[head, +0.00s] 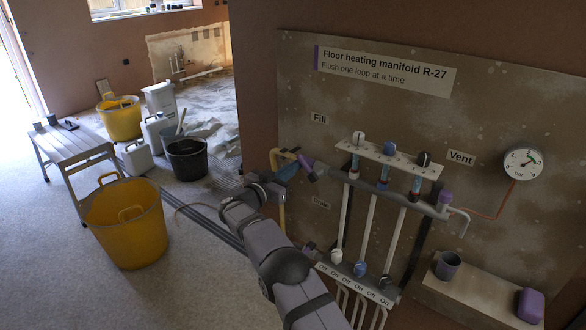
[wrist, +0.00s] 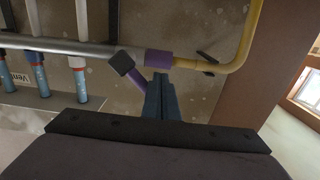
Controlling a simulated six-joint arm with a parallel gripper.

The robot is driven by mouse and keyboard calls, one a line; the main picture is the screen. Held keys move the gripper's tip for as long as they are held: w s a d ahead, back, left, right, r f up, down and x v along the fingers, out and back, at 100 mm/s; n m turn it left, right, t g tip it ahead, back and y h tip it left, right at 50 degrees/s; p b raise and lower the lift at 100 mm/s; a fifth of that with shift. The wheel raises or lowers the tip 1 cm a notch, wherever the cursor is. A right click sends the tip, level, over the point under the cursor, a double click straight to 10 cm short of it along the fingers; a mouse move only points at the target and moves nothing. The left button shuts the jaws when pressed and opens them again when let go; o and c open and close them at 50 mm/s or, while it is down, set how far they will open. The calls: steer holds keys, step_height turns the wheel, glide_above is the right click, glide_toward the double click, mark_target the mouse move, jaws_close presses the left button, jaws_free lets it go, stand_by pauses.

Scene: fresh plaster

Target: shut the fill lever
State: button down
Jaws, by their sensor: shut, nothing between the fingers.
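The fill lever (head: 306,162) is a short purple handle on a dark hub, below and left of the "Fill" label at the left end of the grey upper pipe. In the wrist view the fill lever (wrist: 138,78) slants away from the pipe at an angle, neither in line with it nor square to it. My gripper (head: 292,170) is shut and empty, just left of the lever. In the wrist view my gripper's blue fingers (wrist: 158,92) are together, right beside the lever's free end. I cannot tell whether they touch it. The fingertips lie near a purple collar (wrist: 159,59).
A yellow pipe (wrist: 243,45) bends close to the fingers. The grey upper pipe (head: 390,192) carries several loop tubes; a gauge (head: 524,162) is at right. A shelf (head: 480,290) holds a cup (head: 448,265). Yellow buckets (head: 126,222) stand on the floor at left.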

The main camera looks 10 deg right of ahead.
mark_target(302, 161)
steer(key=shift+s+d+r+p, duration=0.25)
steer(key=shift+r+p, duration=0.4)
steer(key=shift+p, duration=0.1)
steer(key=shift+s+d+r+p, duration=0.2)
steer(key=shift+d+r+p, duration=0.05)
steer(key=shift+r+p, duration=0.35)
steer(key=shift+s+d, duration=0.1)
steer(key=shift+s, duration=0.05)
steer(key=shift+s+d+r+p, duration=0.25)
steer(key=shift+r+p, duration=0.15)
steer(key=shift+p, duration=0.1)
steer(key=shift+s+d, duration=0.15)
steer(key=shift+s, duration=0.05)
steer(key=shift+r, duration=0.1)
